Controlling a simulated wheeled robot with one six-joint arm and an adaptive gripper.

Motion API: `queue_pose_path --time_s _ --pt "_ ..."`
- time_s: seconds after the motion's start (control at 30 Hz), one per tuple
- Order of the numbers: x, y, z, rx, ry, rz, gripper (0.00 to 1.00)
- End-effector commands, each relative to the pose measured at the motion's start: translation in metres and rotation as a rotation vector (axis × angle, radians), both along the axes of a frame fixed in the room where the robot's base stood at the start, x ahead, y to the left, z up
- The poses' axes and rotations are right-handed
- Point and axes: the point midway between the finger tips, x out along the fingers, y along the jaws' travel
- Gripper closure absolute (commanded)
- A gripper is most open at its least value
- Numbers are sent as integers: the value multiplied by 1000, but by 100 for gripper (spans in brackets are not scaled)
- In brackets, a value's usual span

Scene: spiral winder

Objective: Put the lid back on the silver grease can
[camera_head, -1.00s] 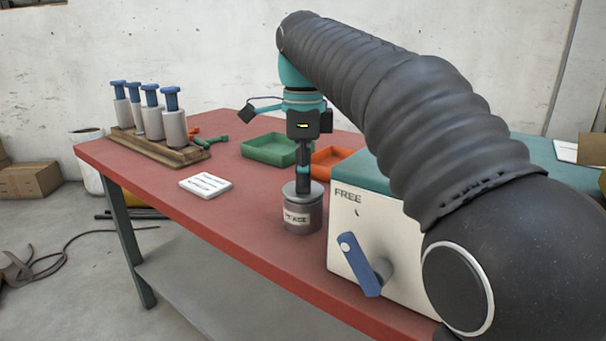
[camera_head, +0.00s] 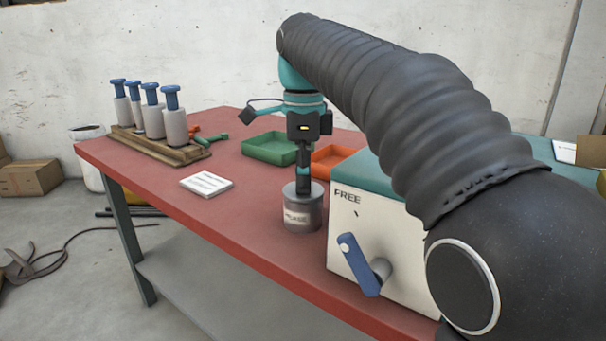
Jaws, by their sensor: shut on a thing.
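The silver grease can (camera_head: 302,216) stands upright on the red bench top, left of the white box, with a label on its front. The lid (camera_head: 289,189) is a grey disc at the can's mouth, under my gripper. My gripper (camera_head: 303,190) points straight down over the can and is shut on the lid from above. The lid looks level and at the can's rim. The fingertips are small and dark here, and I cannot tell whether the lid is fully seated.
The white box (camera_head: 343,228) marked FREE, with a blue crank handle (camera_head: 358,265), stands close to the can's right. A green tray (camera_head: 270,152) and an orange tray (camera_head: 330,157) lie behind. A white card (camera_head: 206,184) and a wooden rack (camera_head: 160,147) are left. Bench between is clear.

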Motion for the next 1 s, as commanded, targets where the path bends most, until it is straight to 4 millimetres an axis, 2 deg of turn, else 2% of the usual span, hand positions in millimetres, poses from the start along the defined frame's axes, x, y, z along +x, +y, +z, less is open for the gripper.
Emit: queue_pose_path --time_s 0.43,0.47,0.57,0.77,0.9,1.0 --pt "0 0 0 0 0 0 100" --pt "0 0 0 0 0 0 74" --pt "0 0 0 0 0 0 50" --pt "0 0 0 0 0 0 50" --pt "0 0 0 0 0 0 25" --pt "0 0 0 0 0 0 25"
